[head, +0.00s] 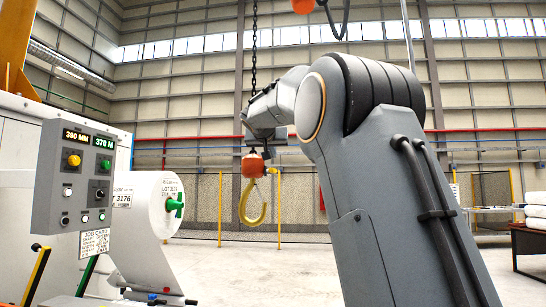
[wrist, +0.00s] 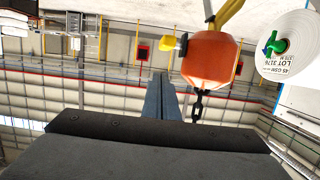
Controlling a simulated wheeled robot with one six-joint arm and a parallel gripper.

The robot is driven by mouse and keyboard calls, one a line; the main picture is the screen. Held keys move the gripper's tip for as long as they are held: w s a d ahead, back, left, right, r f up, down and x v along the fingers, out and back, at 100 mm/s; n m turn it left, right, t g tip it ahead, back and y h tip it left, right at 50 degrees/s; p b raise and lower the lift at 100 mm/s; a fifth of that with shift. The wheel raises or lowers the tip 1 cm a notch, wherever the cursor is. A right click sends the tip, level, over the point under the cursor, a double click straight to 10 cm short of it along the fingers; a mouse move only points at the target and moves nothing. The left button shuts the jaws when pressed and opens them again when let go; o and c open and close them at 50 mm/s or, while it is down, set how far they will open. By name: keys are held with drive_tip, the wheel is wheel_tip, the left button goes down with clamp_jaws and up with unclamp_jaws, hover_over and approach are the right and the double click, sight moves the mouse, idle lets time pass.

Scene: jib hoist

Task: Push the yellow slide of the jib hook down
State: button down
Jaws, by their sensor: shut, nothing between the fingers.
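The jib hook hangs from a dark chain in the head view, with an orange block (head: 253,166) and a yellow hook (head: 243,208) below it. In the wrist view the scene is upside down. There the orange block (wrist: 211,60) is right of centre, with the chain below it and part of the yellow hook (wrist: 229,12) above. A small yellow piece, which looks like the slide (wrist: 168,43), sticks out from the block's left side. My gripper (wrist: 160,80) is shut and empty, its fingertips beside the block and apart from the slide in the picture.
A grey control box (head: 75,175) with lit displays stands at left, beside a white roll (head: 158,205) with a green core piece. The roll also shows in the wrist view (wrist: 288,52). Yellow posts and a mesh fence stand behind. A table (head: 525,240) is at far right.

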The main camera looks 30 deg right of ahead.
drive_tip(key=b+v, duration=0.4)
drive_tip(key=v, duration=0.6)
drive_tip(key=shift+r, duration=0.15)
drive_tip(key=s+a+f+n+g+y, duration=0.2)
drive_tip(key=a+f, duration=0.1)
drive_tip(key=f, duration=1)
drive_tip(key=s+a+f+n+g+y, duration=0.1)
drive_tip(key=s+a+f+g, duration=0.15)
drive_tip(key=f, duration=1.15)
drive_tip(key=s+a+f+n+g+y, duration=0.1)
drive_tip(key=a+f+n+y, duration=0.15)
drive_tip(key=f, duration=1.05)
drive_tip(key=s+a+f+g+y, duration=0.1)
drive_tip(key=s+a+f+g, duration=0.2)
drive_tip(key=s+f, duration=1.1)
drive_tip(key=s+a+f+n+g+y, duration=0.1)
drive_tip(key=s+a+f+g, duration=0.3)
drive_tip(key=s+f, duration=0.9)
drive_tip(key=s+a+y, duration=0.1)
drive_tip(key=s, duration=0.1)
drive_tip(key=shift+s+a+f, duration=0.25)
drive_tip(key=shift+a+f, duration=0.05)
drive_tip(key=shift+f, duration=0.1)
